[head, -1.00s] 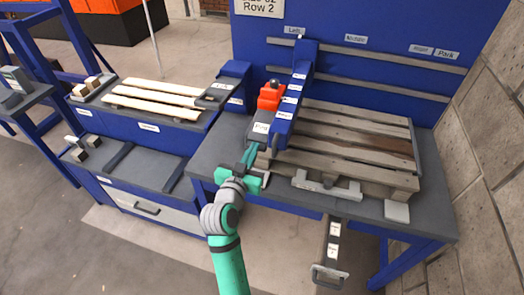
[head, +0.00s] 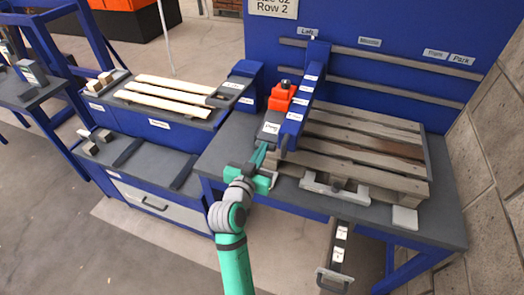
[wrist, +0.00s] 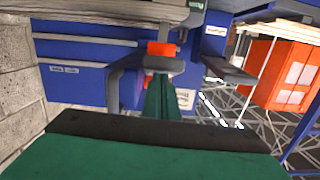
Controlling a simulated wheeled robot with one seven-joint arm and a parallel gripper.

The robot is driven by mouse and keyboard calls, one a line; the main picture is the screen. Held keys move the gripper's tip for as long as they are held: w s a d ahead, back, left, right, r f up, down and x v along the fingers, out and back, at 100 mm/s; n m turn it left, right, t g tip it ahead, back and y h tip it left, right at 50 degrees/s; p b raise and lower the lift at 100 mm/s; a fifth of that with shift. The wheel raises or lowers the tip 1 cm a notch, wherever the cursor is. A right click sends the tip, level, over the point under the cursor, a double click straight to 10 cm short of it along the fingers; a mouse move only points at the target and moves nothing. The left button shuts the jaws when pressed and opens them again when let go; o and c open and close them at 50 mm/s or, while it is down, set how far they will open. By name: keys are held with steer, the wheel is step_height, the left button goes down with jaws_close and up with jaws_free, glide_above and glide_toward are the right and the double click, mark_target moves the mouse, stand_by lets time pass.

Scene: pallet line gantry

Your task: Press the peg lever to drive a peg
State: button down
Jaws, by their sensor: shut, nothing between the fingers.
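My gripper (head: 260,158) is shut and empty, with its green fingers together at the front end of the blue gantry beam (head: 297,115). The fingertips are close to a small labelled grey part (head: 271,128) on the beam's near end; I cannot tell whether they touch it. An orange-red block (head: 281,99) with a black knob sits on the beam's left side. The wrist view shows the shut fingers (wrist: 165,97) pointing at red and grey parts. The labels are too small to read, so I cannot tell which part is the peg lever.
A wooden pallet (head: 365,150) lies on the grey bench (head: 440,225) under the beam. A labelled bar with a grey handle (head: 334,279) sticks out from the bench front. Left, a blue stand holds pale boards (head: 165,97). A block wall (head: 500,165) closes the right side.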

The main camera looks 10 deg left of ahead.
steer(key=shift+g, duration=0.6)
steer(key=f, duration=0.5)
steer(key=shift+w+d+f, duration=0.1)
steer(key=shift+w+d, duration=0.2)
steer(key=shift+w, duration=0.05)
step_height(320, 180, up, 9)
steer(key=s+t, duration=0.1)
steer(key=s, duration=0.1)
steer(key=s+a+f, duration=0.1)
steer(key=s+a, duration=0.1)
steer(key=s, duration=0.7)
steer(key=shift+s+a, duration=0.2)
steer(key=shift+s, duration=0.2)
steer(key=shift+f, duration=0.15)
steer(key=s+d+f+n+g+y, duration=0.1)
steer(key=s+d+f+n+y, duration=0.15)
steer(key=s+f, duration=0.5)
steer(key=s+d+f+n+y, duration=0.1)
steer(key=s+d+f, duration=0.2)
steer(key=s+f, duration=0.45)
steer(key=s+d+f, duration=0.1)
steer(key=s+d, duration=0.2)
steer(key=s, duration=0.6)
steer(key=s+d+m, duration=0.1)
steer(key=s+d, duration=0.2)
steer(key=s, duration=0.6)
steer(key=shift+s+d+f+h, duration=0.25)
steer(key=shift+d+f+h, duration=0.1)
steer(key=shift+f+h, duration=0.1)
